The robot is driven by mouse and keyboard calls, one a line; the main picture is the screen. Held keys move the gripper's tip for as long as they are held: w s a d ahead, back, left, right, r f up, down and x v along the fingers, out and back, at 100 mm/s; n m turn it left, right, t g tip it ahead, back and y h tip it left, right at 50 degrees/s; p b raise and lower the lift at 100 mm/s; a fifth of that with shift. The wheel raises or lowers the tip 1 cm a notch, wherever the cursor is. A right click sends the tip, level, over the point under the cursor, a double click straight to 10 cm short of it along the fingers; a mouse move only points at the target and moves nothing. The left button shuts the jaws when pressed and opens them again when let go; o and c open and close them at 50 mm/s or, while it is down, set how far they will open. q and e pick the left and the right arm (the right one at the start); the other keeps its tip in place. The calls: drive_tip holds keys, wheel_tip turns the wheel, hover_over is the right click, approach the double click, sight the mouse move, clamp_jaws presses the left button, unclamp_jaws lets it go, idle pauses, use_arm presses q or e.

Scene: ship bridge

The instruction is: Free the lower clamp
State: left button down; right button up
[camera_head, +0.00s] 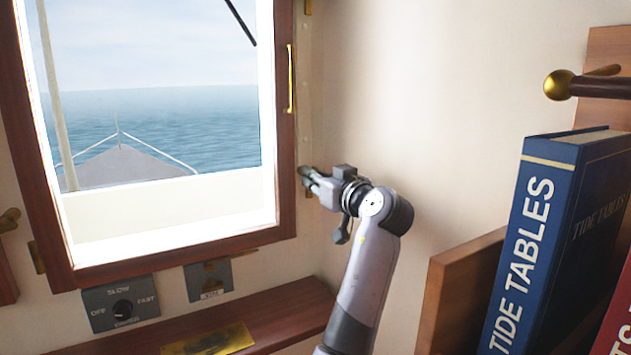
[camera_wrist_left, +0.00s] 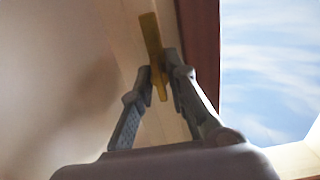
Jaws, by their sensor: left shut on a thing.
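The window (camera_head: 284,150) has a dark wooden frame, and its pane shows the bow and sea. The lower clamp, a slim brass bar, shows in the left wrist view (camera_wrist_left: 150,34) on the pale wall strip beside the wooden frame. My left gripper (camera_head: 306,178) is at the lower right edge of the window frame. In the left wrist view its fingertips (camera_wrist_left: 160,76) are closed on the brass bar, one on each side. In the head view the fingers mostly hide the clamp. My right gripper is not in view.
A brass handle (camera_head: 291,78) is on the frame above my gripper, and another brass fitting (camera_head: 308,6) is near the top. A wiper switch panel (camera_head: 121,303) sits below the window. A blue tide tables book (camera_head: 530,235) stands at right.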

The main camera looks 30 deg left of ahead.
use_arm(q)
drive_tip(key=shift+f, duration=0.1)
drive_tip(key=c, duration=1.6)
unclamp_jaws()
drive_tip(key=v, duration=0.7)
drive_tip(key=shift+s+d, duration=0.15)
drive_tip(key=shift+d, duration=0.1)
